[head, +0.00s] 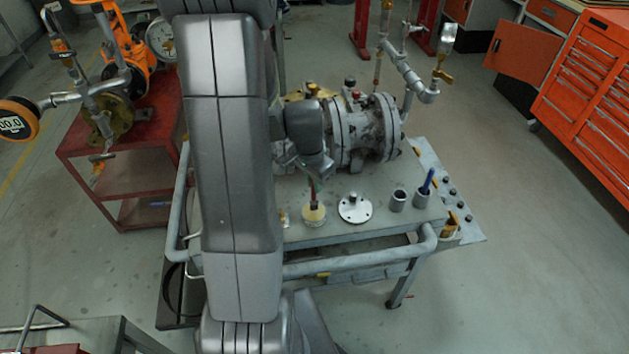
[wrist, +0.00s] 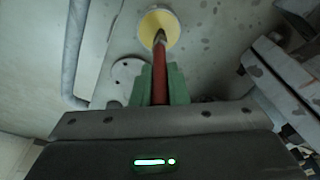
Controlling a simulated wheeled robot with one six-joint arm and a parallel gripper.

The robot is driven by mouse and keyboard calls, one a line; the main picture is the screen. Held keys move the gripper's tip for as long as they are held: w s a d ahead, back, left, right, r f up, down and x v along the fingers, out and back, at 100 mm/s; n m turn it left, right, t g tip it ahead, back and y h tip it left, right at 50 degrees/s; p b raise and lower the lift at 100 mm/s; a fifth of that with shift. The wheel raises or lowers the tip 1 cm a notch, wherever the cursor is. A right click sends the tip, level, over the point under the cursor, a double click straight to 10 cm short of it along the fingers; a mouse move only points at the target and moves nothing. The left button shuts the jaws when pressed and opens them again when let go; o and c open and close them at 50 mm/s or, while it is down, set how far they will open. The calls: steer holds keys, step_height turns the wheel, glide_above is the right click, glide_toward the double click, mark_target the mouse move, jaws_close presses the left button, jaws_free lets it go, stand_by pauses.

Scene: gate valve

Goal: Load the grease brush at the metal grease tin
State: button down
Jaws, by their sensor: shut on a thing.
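The grease brush has a red handle and shows in the wrist view (wrist: 160,78) and in the head view (head: 313,188). My gripper (wrist: 160,88) is shut on its handle between green fingertips. In the head view my gripper (head: 312,178) is just above the tin, with the brush pointing down. The metal grease tin (head: 314,219), with pale yellow grease on top, stands on the grey cart table. It also shows in the wrist view (wrist: 159,28). The brush tip overlaps the yellow grease; I cannot tell how deep it reaches.
A round metal flange with a post (head: 355,208) stands right of the tin. Further right are a grey cup (head: 398,201) and a cup with a blue item (head: 427,184). The large valve body (head: 362,130) stands behind. A pipe rail (head: 345,264) runs along the front.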

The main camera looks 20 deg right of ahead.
steer(key=shift+f+b, duration=0.6)
steer(key=shift+b, duration=0.15)
stand_by(1.8)
steer(key=shift+r+p, duration=2.4)
steer(key=shift+r, duration=1.2)
steer(key=shift+f, duration=0.1)
